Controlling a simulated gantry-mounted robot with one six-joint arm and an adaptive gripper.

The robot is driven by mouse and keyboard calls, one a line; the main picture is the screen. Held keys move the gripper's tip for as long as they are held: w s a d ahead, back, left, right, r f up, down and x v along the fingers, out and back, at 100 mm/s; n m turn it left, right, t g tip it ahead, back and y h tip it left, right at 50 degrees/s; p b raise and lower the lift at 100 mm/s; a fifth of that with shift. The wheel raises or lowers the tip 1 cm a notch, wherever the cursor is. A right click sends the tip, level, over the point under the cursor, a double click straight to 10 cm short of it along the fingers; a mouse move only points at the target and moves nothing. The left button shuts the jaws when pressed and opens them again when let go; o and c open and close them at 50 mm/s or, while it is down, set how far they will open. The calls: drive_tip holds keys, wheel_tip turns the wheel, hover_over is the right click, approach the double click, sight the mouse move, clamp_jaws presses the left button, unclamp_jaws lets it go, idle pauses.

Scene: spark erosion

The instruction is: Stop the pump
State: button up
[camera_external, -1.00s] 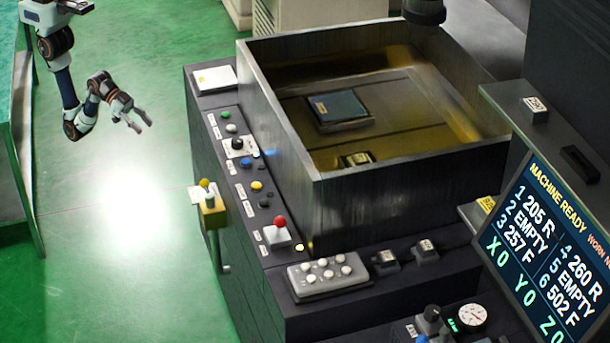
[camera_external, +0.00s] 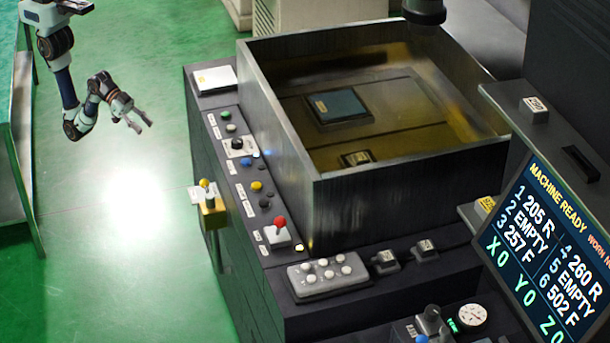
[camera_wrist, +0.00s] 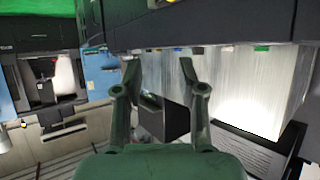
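My gripper (camera_external: 138,118) hangs at the upper left over the green floor, apart from the machine. Its fingers are spread and empty; the wrist view also shows them apart (camera_wrist: 160,78). A row of controls runs along the machine's left ledge: a green button (camera_external: 226,115), a white button (camera_external: 231,128), a black knob (camera_external: 237,143), a blue button (camera_external: 246,162), a yellow button (camera_external: 257,186) and a red-topped control (camera_external: 280,223). Their labels are too small to read, so I cannot tell which one belongs to the pump.
The open metal tank (camera_external: 400,165) holds amber liquid and a dark block (camera_external: 340,105). A yellow box with a knob (camera_external: 211,212) juts from the ledge's left side. A grey keypad (camera_external: 327,275) sits in front. The screen (camera_external: 545,240) reads "MACHINE READY". Floor lies clear between gripper and machine.

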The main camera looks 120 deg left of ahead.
drive_tip(key=shift+c, duration=0.2)
clamp_jaws()
idle(1.1)
